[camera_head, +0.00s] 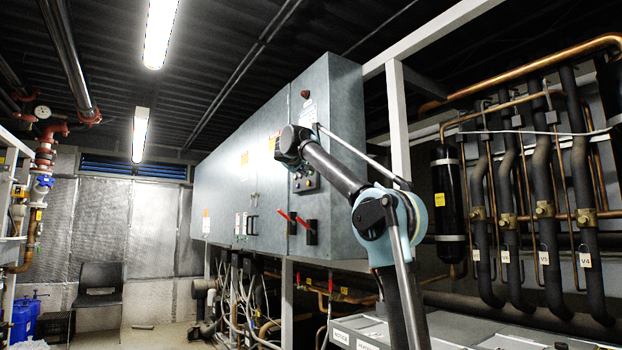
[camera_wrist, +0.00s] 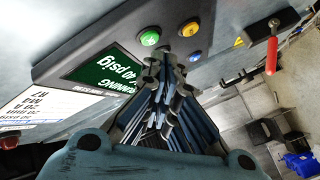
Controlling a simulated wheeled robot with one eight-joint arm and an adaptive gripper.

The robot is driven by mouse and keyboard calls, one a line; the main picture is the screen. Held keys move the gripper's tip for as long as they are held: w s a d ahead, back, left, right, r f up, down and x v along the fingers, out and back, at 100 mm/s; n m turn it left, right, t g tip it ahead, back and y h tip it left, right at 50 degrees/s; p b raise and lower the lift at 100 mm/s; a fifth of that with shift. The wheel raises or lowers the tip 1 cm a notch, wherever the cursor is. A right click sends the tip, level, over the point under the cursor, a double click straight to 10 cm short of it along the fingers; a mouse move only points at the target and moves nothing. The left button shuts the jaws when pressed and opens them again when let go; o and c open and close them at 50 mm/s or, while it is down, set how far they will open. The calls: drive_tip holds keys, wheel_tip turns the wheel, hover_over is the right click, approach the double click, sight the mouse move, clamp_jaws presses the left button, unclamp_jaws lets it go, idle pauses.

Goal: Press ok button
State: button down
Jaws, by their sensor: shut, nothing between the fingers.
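A grey control panel on the cabinet fills the top of the wrist view, upside down. It carries a green button (camera_wrist: 149,38), an orange button (camera_wrist: 190,28) and a blue button (camera_wrist: 195,56). I cannot read which one is marked ok. A green display (camera_wrist: 105,70) reading "RUNNING" and "40 psig" is beside them. My gripper (camera_wrist: 163,62) is shut and empty, its tips in front of the panel just below the green button in the picture. They may hide part of the panel; contact cannot be told. In the head view the panel (camera_head: 306,182) is partly behind my arm.
Copper and black pipes (camera_head: 545,200) stand at the right. A chair (camera_head: 100,282) stands by the far wall.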

drive_tip(key=s+a, duration=0.2)
drive_tip(key=a, duration=0.2)
drive_tip(key=shift+s+a, duration=0.1)
drive_tip(key=shift+s, duration=0.3)
idle(0.9)
